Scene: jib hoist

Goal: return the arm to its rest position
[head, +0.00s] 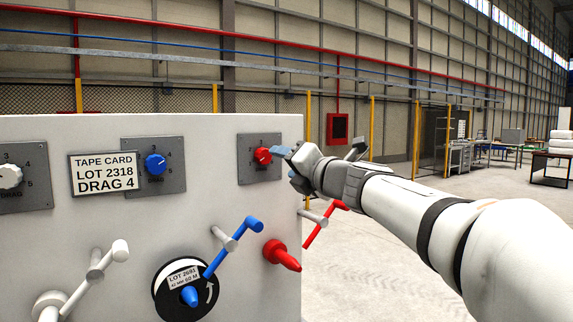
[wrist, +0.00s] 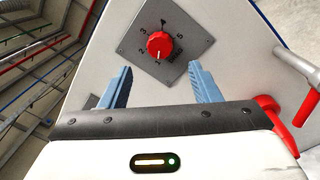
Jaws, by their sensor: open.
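My arm reaches in from the right in the head view, and my gripper (head: 283,155) is at the right end of the white panel (head: 215,210). The gripper's blue fingers are spread apart with nothing between them in the wrist view (wrist: 160,70). The red knob (head: 263,155) on its grey dial plate (head: 246,170) is just beyond the fingertips. In the wrist view the red knob (wrist: 160,45) sits ahead of the gap, apart from both fingers. The far finger is partly hidden in the head view.
A red crank (head: 325,225) sticks out at the panel's right edge, below my wrist. A red cone-shaped part (head: 282,255) and a blue crank (head: 234,246) project below the dials. A blue knob (head: 155,164) and a white knob (head: 9,176) are further left. Open floor lies right of the panel.

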